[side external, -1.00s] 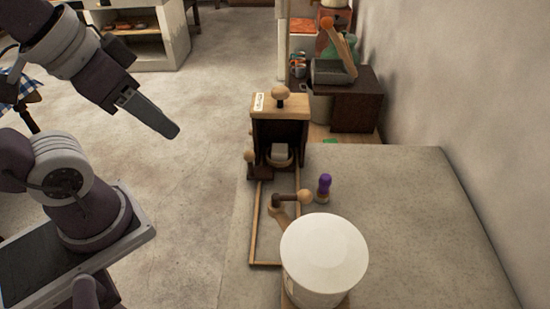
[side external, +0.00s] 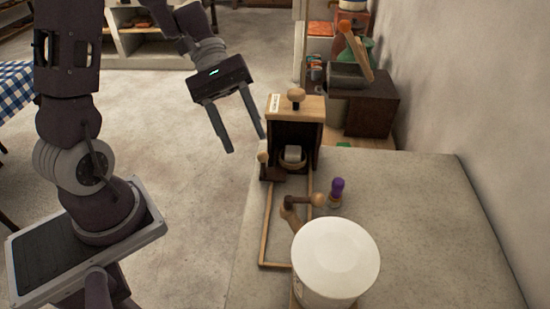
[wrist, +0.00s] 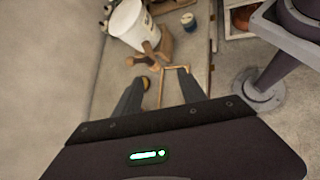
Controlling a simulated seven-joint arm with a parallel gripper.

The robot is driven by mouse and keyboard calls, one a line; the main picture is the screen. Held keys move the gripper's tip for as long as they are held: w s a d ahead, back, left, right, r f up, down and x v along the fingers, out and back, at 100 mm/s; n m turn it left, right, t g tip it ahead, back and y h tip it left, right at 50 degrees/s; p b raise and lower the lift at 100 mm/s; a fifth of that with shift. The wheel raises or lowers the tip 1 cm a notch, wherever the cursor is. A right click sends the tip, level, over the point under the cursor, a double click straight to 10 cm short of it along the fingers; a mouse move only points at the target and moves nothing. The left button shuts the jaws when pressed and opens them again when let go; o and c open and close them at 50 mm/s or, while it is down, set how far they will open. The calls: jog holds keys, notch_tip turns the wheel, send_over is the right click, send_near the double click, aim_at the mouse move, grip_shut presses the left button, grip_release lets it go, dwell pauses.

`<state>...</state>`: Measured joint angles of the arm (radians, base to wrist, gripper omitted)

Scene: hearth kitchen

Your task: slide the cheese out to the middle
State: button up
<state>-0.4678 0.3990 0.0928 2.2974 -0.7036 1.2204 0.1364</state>
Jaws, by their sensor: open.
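The cheese appears to be a small white block (side external: 293,153) in a round wooden holder (side external: 292,166). It sits inside an open-fronted dark box (side external: 317,132) with a light wooden top and a knob, at the table's far left edge. My gripper (side external: 245,143) is open and empty, fingers pointing down, in the air left of the box. The wrist view shows both fingers (wrist: 160,82) spread with nothing held between them. The cheese cannot be made out in the wrist view.
A thin wooden frame (side external: 265,220) lies in front of the box, also in the wrist view (wrist: 178,68). A wooden crank (side external: 300,201), purple-topped bottle (side external: 337,191) and large white tub (side external: 336,258) stand nearby. The grey tabletop (side external: 425,225) is clear to the right.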

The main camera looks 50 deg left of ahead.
jog(key=w+a+f+n+t+h, duration=0.1)
jog(key=w+a+f+n+t, duration=0.1)
jog(key=f+n+t, duration=0.2)
jog(key=w+a+f+n+t+h, duration=0.2)
jog(key=a+f+n+t, duration=0.1)
jog(key=f+n, duration=0.3)
jog(key=w+a+f+n+t+h, duration=0.2)
jog(key=a+f+n+t, duration=0.1)
jog(key=f+n+t, duration=0.1)
jog(key=shift+w+a+f+n+t, duration=0.1)
jog(key=shift+w+f+n+t, duration=0.1)
jog(key=shift+f+n, duration=0.3)
jog(key=shift+w+a+f+n+t, duration=0.15)
jog(key=shift+f+n, duration=0.25)
jog(key=shift+n, duration=0.2)
send_over(274, 178)
jog(key=shift+s+a, duration=0.15)
jog(key=shift+a, duration=0.15)
jog(key=shift+w+d, duration=0.2)
jog(key=shift+d, duration=0.1)
jog(key=shift+c, duration=0.5)
grip_shut()
